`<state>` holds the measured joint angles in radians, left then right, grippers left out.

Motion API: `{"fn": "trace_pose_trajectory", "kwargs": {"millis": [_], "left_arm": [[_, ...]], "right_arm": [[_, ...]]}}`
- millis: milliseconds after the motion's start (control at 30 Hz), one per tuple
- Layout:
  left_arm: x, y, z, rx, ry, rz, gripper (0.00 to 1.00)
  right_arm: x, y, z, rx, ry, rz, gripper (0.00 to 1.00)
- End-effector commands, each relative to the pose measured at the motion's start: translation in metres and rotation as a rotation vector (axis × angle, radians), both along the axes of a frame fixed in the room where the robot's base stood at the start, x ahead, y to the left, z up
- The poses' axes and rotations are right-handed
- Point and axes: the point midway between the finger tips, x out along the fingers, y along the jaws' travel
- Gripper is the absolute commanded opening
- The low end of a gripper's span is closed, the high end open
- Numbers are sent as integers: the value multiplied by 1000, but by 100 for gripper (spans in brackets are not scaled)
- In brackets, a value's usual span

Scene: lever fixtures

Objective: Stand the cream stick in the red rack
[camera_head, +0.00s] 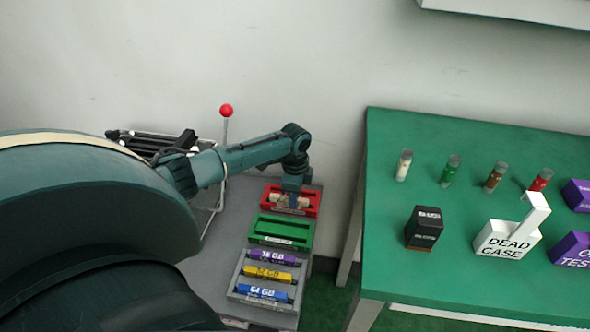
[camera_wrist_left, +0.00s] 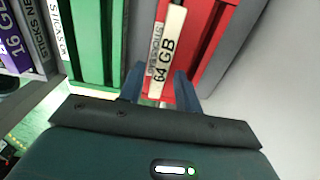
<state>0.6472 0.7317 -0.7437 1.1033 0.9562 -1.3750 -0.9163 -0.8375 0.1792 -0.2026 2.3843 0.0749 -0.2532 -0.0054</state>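The red rack (camera_head: 268,197) stands at the far end of a row on the grey cart. The cream stick (camera_head: 304,203), labelled 64 GB, lies along the rack's slot; my gripper hides its middle. It also shows in the left wrist view (camera_wrist_left: 172,45), over the red rack (camera_wrist_left: 207,35). My left gripper (camera_head: 292,198) is down at the rack from above. In the left wrist view its two fingers (camera_wrist_left: 160,82) stand on either side of the stick, with slim gaps that look clear. My right gripper is not in view.
Beside the red rack is a green rack (camera_head: 255,231), then a grey rack (camera_head: 240,281) with purple, yellow and blue sticks. A red-knobbed lever (camera_head: 226,111) rises behind. The green table (camera_head: 400,270) at right bears tubes and boxes.

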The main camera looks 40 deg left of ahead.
Motion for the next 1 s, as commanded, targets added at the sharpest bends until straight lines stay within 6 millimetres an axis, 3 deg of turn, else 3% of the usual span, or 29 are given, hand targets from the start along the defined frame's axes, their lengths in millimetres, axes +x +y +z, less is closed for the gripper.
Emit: {"fn": "trace_pose_trajectory", "kwargs": {"millis": [300, 467, 800, 1000], "left_arm": [[0, 0, 0, 0, 0, 0, 39], [0, 0, 2, 0, -1, 0, 39], [1, 1, 84, 1, -4, -1, 39], [0, 0, 118, 0, -2, 1, 39]], "right_arm": [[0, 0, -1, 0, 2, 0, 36], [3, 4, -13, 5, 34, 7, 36], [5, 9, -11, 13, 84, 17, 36], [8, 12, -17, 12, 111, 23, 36]]}}
